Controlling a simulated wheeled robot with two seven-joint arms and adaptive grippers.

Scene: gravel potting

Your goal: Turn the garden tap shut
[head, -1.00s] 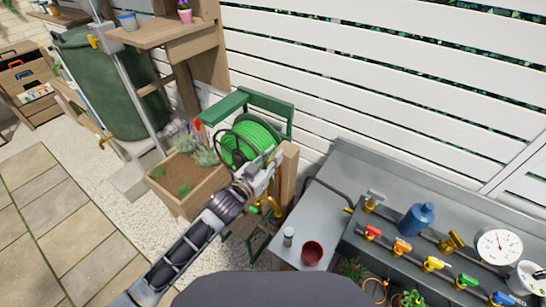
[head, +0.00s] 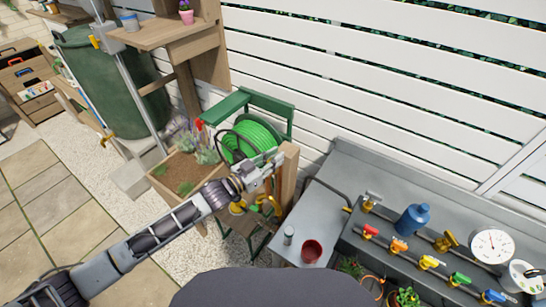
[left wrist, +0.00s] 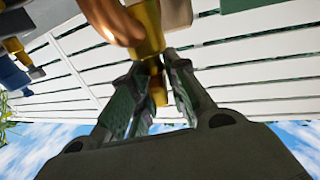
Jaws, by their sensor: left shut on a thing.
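The garden tap (head: 268,204) is brass-yellow and sits at the wooden post (head: 289,175) beside the green hose reel, near the middle of the head view. My left gripper (head: 270,170) is at the post, just above the visible yellow part. In the left wrist view a brass piece of the tap (left wrist: 157,88) stands between the two fingers of my left gripper (left wrist: 158,95), which are shut on it. The gripper hides part of the tap in the head view, so I cannot tell the handle's exact angle. My right gripper is not in view.
The green hose reel (head: 256,140) and a wooden planter (head: 172,187) stand close to my left arm. A grey bench (head: 340,190) at the right bears a red pot (head: 312,251), a blue bottle (head: 413,218) and several coloured valves. A white slatted fence (head: 330,70) is behind.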

